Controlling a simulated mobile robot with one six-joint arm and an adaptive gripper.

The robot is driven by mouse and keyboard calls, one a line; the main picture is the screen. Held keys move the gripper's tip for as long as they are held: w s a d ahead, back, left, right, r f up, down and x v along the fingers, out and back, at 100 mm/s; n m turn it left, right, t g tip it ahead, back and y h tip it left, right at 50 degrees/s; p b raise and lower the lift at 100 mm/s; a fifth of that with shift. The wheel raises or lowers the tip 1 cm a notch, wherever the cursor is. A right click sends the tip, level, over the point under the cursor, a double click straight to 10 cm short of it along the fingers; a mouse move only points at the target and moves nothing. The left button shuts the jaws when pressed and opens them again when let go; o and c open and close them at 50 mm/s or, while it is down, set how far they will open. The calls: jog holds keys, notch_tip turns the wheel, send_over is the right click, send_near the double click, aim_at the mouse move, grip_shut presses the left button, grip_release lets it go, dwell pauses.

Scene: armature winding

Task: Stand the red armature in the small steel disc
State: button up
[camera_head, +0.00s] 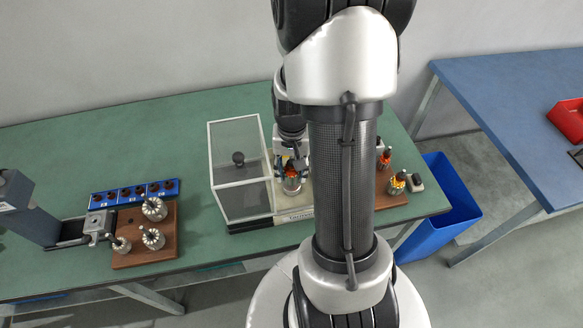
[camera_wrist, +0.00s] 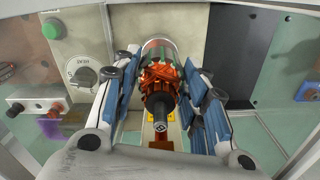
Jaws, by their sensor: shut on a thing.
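My gripper (camera_head: 291,163) is shut on an armature with orange-red windings (camera_head: 292,184), beside the clear-walled box in the head view. In the wrist view the armature (camera_wrist: 161,76) lies between the blue-padded fingers of my gripper (camera_wrist: 160,62), its dark collar and shaft end toward the camera. Its far end is partly hidden.
The clear-walled box (camera_head: 238,195) stands left of my gripper. A green button (camera_wrist: 52,30) and a dial (camera_wrist: 83,73) show nearby. A right board (camera_head: 391,200) holds red- and yellow-topped armatures. Green table (camera_head: 60,150) is clear behind.

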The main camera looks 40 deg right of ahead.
jog(key=shift+f, duration=0.45)
jog(key=o, duration=1.4)
jog(key=shift+r, duration=0.1)
jog(key=shift+r+p, duration=1.65)
jog(key=shift+r, duration=0.6)
jog(key=shift+f, duration=0.2)
